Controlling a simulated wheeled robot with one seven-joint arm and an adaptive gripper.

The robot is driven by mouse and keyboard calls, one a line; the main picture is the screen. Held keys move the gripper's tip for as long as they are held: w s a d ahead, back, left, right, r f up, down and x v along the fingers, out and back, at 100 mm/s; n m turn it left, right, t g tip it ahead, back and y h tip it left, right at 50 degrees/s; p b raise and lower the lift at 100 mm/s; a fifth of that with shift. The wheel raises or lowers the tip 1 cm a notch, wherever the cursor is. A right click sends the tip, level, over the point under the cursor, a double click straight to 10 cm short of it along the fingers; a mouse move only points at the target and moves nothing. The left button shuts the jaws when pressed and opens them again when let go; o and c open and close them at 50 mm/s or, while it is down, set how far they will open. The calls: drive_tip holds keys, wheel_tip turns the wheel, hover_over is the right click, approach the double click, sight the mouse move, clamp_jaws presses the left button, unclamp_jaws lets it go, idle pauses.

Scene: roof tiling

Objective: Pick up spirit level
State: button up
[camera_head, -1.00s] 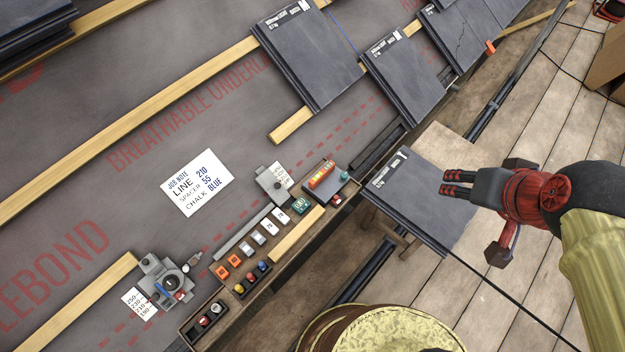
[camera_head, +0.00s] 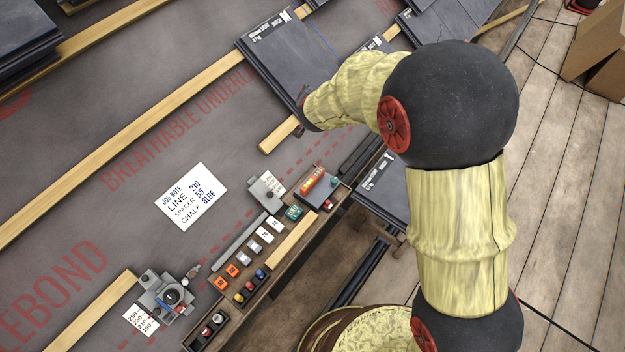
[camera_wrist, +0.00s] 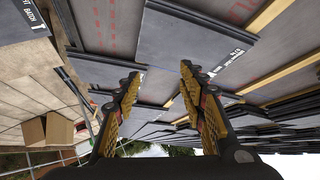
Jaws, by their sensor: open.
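A short red-orange bar with a yellowish patch (camera_head: 313,180), which looks like the spirit level, lies on a dark block at the upper end of the wooden tool tray (camera_head: 262,283). My gripper (camera_wrist: 160,78) shows in the wrist view with its two yellow-and-black fingers apart and nothing between them. The bar cannot be made out in the wrist view.
The tray also holds orange and white blocks and coloured chalk pieces (camera_head: 250,287). A grey marking tool (camera_head: 170,296) and a job note (camera_head: 190,196) lie on the underlay. Slates (camera_head: 290,62) lie beyond; a cardboard box (camera_head: 598,55) stands on the planks at right.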

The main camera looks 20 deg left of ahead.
drive_tip(key=a+f+h, duration=0.2)
drive_tip(key=a+f, duration=0.2)
drive_tip(key=f, duration=0.5)
drive_tip(key=m+t+h+p, duration=0.2)
drive_tip(key=h, duration=0.4)
approach(311, 180)
drive_tip(key=x, duration=0.3)
drive_tip(key=shift+w+d+f, duration=0.15)
drive_tip(key=shift+w+d, duration=0.05)
drive_tip(key=shift+w+d+f+t, duration=0.15)
drive_tip(key=shift+d+f+t, duration=0.05)
drive_tip(key=shift+f+t, duration=0.1)
drive_tip(key=shift+w+d+f, duration=0.1)
drive_tip(key=shift+w+d, duration=0.1)
drive_tip(key=shift+w, duration=0.2)
drive_tip(key=shift+n, duration=0.3)
drive_tip(key=shift+a+b+x, duration=0.2)
drive_tip(key=shift+b+x, duration=1)
drive_tip(key=shift+x, duration=1.85)
drive_tip(key=shift+c, duration=0.3)
clamp_jaws()
